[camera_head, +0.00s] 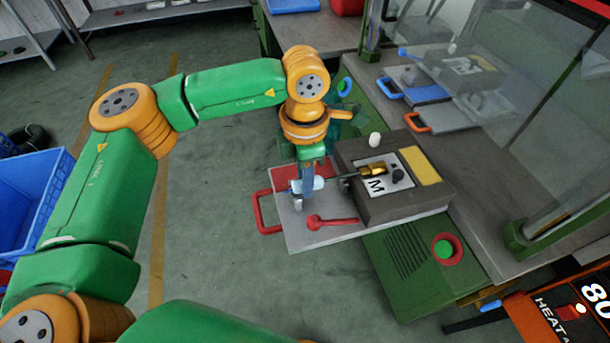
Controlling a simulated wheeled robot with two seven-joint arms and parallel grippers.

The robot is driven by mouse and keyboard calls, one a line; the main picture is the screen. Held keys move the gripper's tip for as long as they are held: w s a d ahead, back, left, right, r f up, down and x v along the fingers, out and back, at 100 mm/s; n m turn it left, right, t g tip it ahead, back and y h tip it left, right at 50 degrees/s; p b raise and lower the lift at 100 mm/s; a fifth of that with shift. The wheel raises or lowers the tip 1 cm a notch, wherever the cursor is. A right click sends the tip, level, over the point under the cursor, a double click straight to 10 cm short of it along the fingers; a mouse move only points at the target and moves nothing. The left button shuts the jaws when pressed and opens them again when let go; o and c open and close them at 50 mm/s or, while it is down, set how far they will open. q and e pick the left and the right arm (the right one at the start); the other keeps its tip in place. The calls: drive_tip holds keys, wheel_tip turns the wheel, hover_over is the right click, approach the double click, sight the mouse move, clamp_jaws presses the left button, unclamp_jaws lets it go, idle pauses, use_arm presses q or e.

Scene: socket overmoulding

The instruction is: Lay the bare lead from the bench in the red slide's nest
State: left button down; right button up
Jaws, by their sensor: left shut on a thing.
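My left gripper (305,190) reaches down over the red-handled slide (300,236) and is shut on a pale blue-white piece of the lead. From the gripper the lead runs right as a dark stem to a brass-coloured end (374,169). That end lies over the pale plate marked M (378,187) on the dark nest block (410,203). I cannot tell whether the brass end touches the nest or hovers just above it. The fingers hide part of the lead. My right gripper is not in view.
A red lever-like part (330,222) lies on the slide's front, beside the red handle (262,212). A white knob (375,140) stands behind the block. Clear guard panels (540,90) rise at right. A green button (443,249) sits below.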

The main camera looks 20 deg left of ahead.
use_arm(q)
drive_tip(key=c, duration=0.6)
unclamp_jaws()
drive_tip(key=shift+o, duration=0.2)
wheel_tip(320, 180, up, 7)
drive_tip(key=shift+r, duration=0.1)
